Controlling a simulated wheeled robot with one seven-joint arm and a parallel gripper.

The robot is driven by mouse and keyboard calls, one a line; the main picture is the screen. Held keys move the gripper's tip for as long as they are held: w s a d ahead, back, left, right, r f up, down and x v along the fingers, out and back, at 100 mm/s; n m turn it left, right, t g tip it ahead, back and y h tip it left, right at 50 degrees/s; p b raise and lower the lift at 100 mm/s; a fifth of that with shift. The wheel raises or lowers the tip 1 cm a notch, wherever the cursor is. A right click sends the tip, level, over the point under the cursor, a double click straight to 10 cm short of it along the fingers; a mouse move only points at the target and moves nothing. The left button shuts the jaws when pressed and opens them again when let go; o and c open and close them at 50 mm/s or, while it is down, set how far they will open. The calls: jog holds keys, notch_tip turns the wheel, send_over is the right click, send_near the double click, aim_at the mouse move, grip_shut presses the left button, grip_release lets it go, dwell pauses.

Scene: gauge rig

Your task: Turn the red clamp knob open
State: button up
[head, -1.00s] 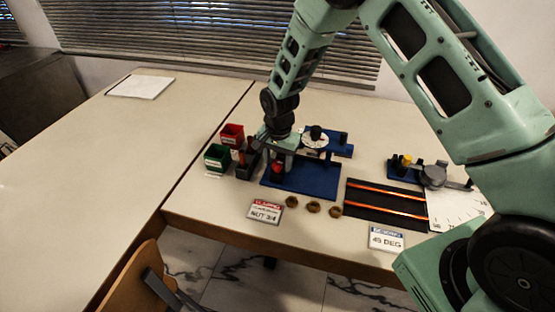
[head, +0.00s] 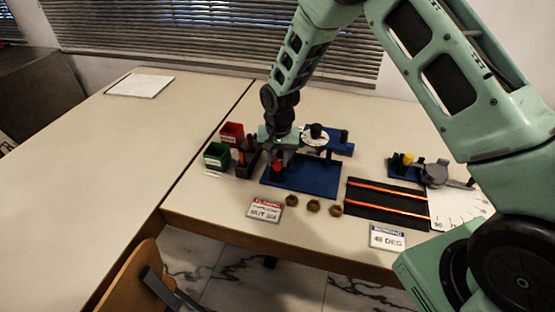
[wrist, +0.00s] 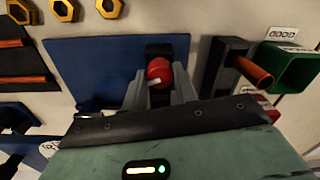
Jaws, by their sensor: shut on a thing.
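The red clamp knob (wrist: 159,70) sits on a dark block at the edge of the blue plate (wrist: 92,72) in the wrist view. It also shows in the head view (head: 278,166), on the left part of the blue plate (head: 318,187). My gripper (wrist: 160,84) is over the knob with one grey finger on each side, shut on it. In the head view my gripper (head: 279,158) points down at the knob and partly hides it. A small pale mark or bar lies across the knob in the wrist view.
A green bin (head: 216,156), a red bin (head: 232,134) and a dark holder with an orange-handled tool (wrist: 252,72) stand close beside the gripper. Several brass nuts (head: 313,206) lie in front of the plate. A dial (head: 316,138) stands behind it. A black tray with orange rods (head: 384,204) is right.

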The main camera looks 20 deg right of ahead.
jog(key=n, duration=0.3)
jog(key=shift+n, duration=0.4)
jog(key=n, duration=0.3)
jog(key=shift+b, duration=0.35)
jog(key=n, duration=0.6)
jog(key=shift+w, duration=0.1)
jog(key=shift+n, duration=0.5)
